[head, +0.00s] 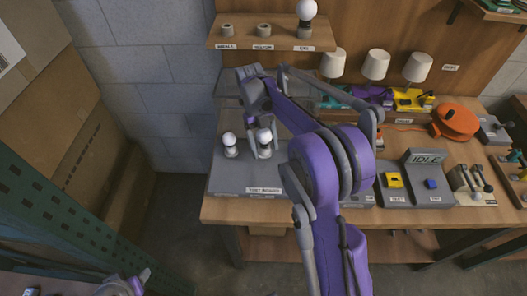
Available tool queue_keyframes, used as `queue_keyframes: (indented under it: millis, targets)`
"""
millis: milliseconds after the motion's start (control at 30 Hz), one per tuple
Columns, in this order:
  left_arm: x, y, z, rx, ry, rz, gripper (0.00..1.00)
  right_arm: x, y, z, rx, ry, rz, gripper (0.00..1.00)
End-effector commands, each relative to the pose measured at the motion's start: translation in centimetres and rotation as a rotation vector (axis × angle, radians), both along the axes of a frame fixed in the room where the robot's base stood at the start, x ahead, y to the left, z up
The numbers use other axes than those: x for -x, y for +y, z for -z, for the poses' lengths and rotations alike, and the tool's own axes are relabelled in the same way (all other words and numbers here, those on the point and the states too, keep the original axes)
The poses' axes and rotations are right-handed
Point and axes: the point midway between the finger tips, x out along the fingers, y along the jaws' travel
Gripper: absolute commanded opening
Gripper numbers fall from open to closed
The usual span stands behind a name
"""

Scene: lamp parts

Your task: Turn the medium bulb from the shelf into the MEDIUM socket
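Two white bulbs stand upright at the grey test board: a left bulb (229,139) in a grey socket (231,152), and a right bulb (264,136) in or just above another socket (265,152). My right gripper (262,128) points down at the right bulb, its fingers close beside it; whether they grip it is too small to tell. The socket size labels are not readable. On the shelf (350,42), the left holder (227,30) and the MEDIUM holder (264,30) are empty. A large bulb (306,10) stands in the right holder. My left gripper (138,283) is partly visible at the bottom left edge.
The test board (225,182) sits on a wooden bench. White-shaded lamps (375,65) stand behind. An IDLE panel (424,160) with yellow and blue buttons, an orange reel (456,121) and levers (470,180) are to the right. My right arm hides the bench's middle.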

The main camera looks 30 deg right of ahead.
Motion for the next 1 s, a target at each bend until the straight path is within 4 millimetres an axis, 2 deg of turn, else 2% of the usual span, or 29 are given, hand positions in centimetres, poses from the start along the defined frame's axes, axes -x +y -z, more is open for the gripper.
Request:
queue_keyframes:
  millis: [33, 367, 700, 800, 1000]
  targets:
    - [0.0, 0.0, -0.1, 0.000, -0.001, 0.000, 0.50, -0.2, -0.5, -0.4, 0.008, -0.006, 0.010, 0.87]
    - [0.0, 0.0, -0.1, 0.000, -0.001, 0.000, 0.50, -0.2, -0.6, -0.4, 0.011, -0.008, -0.022, 0.88]
    - [0.3, 0.0, 0.9, 0.000, 0.006, 0.000, 0.50, 0.0, -1.0, -0.2, 0.008, -0.004, -0.536, 0.88]
    - [0.3, 0.0, 1.0, 0.000, 0.006, 0.000, 0.50, 0.0, -1.1, -0.2, 0.007, -0.004, -0.595, 0.88]
    - [0.3, 0.0, 0.9, 0.000, 0.006, 0.000, 0.50, -0.1, -1.1, -0.2, 0.005, -0.003, -0.602, 0.88]
